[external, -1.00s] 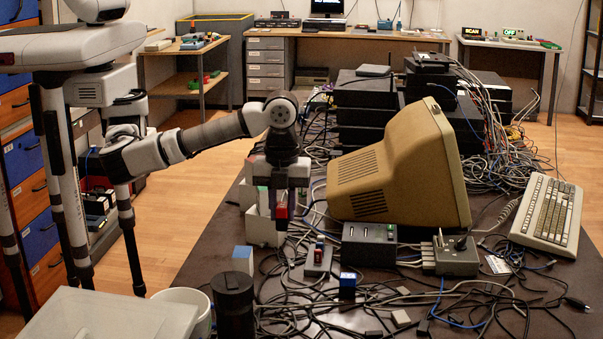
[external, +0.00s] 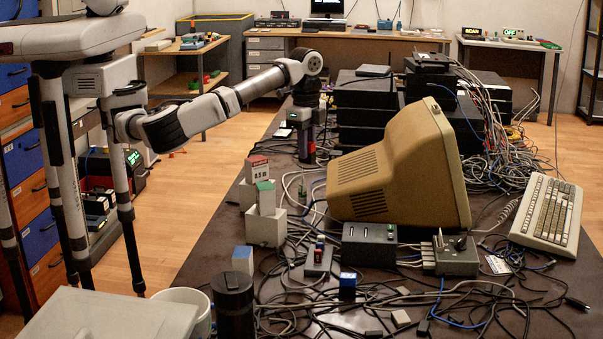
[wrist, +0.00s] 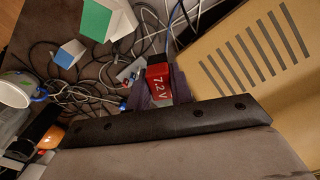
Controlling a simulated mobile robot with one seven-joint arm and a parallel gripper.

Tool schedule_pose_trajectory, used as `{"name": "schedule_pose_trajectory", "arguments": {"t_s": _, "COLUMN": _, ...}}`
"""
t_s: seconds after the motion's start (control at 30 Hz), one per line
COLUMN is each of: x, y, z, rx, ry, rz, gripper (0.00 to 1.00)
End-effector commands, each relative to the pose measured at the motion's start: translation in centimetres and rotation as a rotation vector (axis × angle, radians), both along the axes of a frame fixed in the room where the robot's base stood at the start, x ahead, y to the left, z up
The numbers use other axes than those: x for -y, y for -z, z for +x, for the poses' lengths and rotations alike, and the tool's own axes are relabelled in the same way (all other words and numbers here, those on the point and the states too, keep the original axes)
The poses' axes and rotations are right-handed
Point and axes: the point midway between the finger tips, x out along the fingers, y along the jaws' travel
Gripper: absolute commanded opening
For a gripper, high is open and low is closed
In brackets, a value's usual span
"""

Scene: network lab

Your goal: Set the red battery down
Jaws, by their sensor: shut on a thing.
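The red battery, marked 7.2 V, shows in the wrist view (wrist: 158,80) between the fingers of my gripper (wrist: 160,88). My gripper is shut on it. In the external view, my gripper (external: 307,150) points down at the far left part of the dark table, left of the black device stack. The battery is small and dark there, mostly covered by the fingers. I cannot tell whether its lower end touches the table or cables.
The beige monitor (external: 390,175) is close on the right. Loose cables (external: 350,305) cover much of the table (external: 205,265).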

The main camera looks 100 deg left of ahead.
Motion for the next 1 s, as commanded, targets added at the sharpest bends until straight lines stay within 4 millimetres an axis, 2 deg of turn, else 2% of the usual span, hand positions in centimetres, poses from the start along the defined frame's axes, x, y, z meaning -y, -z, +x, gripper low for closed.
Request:
{"name": "schedule_pose_trajectory", "arguments": {"t_s": 0.03, "x": -2.3, "y": -0.3, "z": -0.7, "rx": -0.003, "ry": -0.096, "rz": -0.003, "gripper": 0.0}}
{"name": "schedule_pose_trajectory", "arguments": {"t_s": 0.1, "x": -4.8, "y": -0.3, "z": -1.5, "rx": -0.006, "ry": -0.209, "rz": -0.005, "gripper": 0.0}}
{"name": "schedule_pose_trajectory", "arguments": {"t_s": 0.2, "x": -7.3, "y": -0.3, "z": -2.6, "rx": -0.01, "ry": -0.331, "rz": -0.006, "gripper": 0.0}}
{"name": "schedule_pose_trajectory", "arguments": {"t_s": 0.3, "x": -8.7, "y": -0.2, "z": -3.4, "rx": -0.014, "ry": -0.404, "rz": -0.006, "gripper": 0.0}}
{"name": "schedule_pose_trajectory", "arguments": {"t_s": 0.47, "x": -9.4, "y": 1.5, "z": -3.8, "rx": -0.02, "ry": -0.442, "rz": -0.004, "gripper": 0.0}}
{"name": "schedule_pose_trajectory", "arguments": {"t_s": 0.8, "x": -9.4, "y": 10.4, "z": -3.8, "rx": -0.02, "ry": -0.438, "rz": -0.003, "gripper": 0.0}}
{"name": "schedule_pose_trajectory", "arguments": {"t_s": 1.0, "x": -9.4, "y": 14.4, "z": -3.8, "rx": -0.018, "ry": -0.437, "rz": -0.003, "gripper": 0.0}}
